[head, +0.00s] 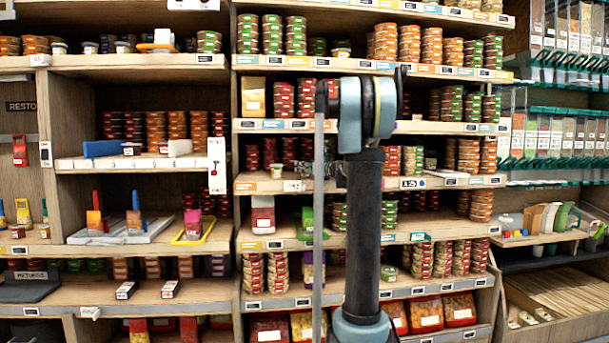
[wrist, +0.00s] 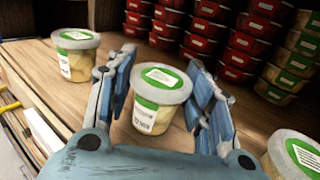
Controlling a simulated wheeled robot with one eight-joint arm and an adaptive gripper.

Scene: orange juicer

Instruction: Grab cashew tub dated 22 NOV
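In the wrist view, a clear tub (wrist: 158,98) with a green label and pale contents stands between the two fingers of my gripper (wrist: 162,100). The fingers reach down both sides of it, close to its lid; I cannot tell whether they press on it. Similar green-labelled tubs stand at the left (wrist: 76,54) and at the lower right (wrist: 292,155), partly cut off. There is small print on the labels, but the dates are too small to read. In the head view my arm hides the gripper and the tub it surrounds.
Stacks of red tubs (wrist: 237,58) and green-labelled tubs (wrist: 285,80) stand behind on the same wooden shelf (wrist: 45,100). In the head view, tall shelves hold many stacked tubs (head: 283,98). Bulk dispensers (head: 560,135) stand at the right.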

